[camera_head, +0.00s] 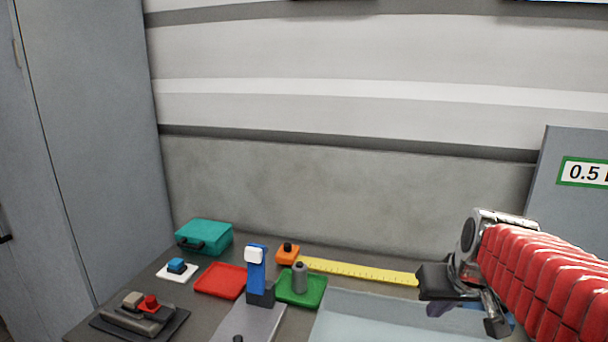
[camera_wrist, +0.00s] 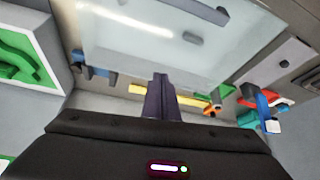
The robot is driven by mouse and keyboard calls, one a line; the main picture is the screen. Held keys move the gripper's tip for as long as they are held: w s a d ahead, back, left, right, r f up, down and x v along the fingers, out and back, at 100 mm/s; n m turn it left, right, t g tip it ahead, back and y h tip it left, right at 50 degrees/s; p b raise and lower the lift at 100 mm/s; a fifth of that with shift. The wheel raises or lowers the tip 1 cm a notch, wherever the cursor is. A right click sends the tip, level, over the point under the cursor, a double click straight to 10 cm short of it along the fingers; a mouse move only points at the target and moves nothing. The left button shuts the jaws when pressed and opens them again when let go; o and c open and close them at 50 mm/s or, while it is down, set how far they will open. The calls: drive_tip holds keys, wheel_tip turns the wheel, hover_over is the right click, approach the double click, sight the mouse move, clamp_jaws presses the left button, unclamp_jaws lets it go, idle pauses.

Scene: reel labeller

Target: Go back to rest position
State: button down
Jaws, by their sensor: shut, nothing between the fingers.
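My gripper (camera_wrist: 161,80) shows in the wrist view with its two dark fingers together and nothing between them. In the head view my gripper (camera_head: 440,282) is at the right, at the end of my red-sleeved arm. It is above the right part of the bench, near the end of the yellow ruler (camera_head: 362,271). The fingertips are hard to make out there. The ruler also shows in the wrist view (camera_wrist: 150,89), beyond the fingers.
A blue device with a white head (camera_head: 255,270) stands mid-bench, between a red tray (camera_head: 218,281) and a green tray (camera_head: 312,299) bearing a grey cylinder (camera_head: 299,277). A teal case (camera_head: 205,236) sits back left. A pale glassy panel (camera_head: 365,318) lies in front. A wall stands behind.

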drive_tip(key=s+a+f, duration=0.1)
drive_tip(key=s+a, duration=0.3)
drive_tip(key=s, duration=0.3)
drive_tip(key=s+a+f+n, duration=0.1)
drive_tip(key=s+a+f, duration=0.1)
drive_tip(key=s+a, duration=0.3)
drive_tip(key=s, duration=0.3)
drive_tip(key=shift+s+a+f, duration=0.25)
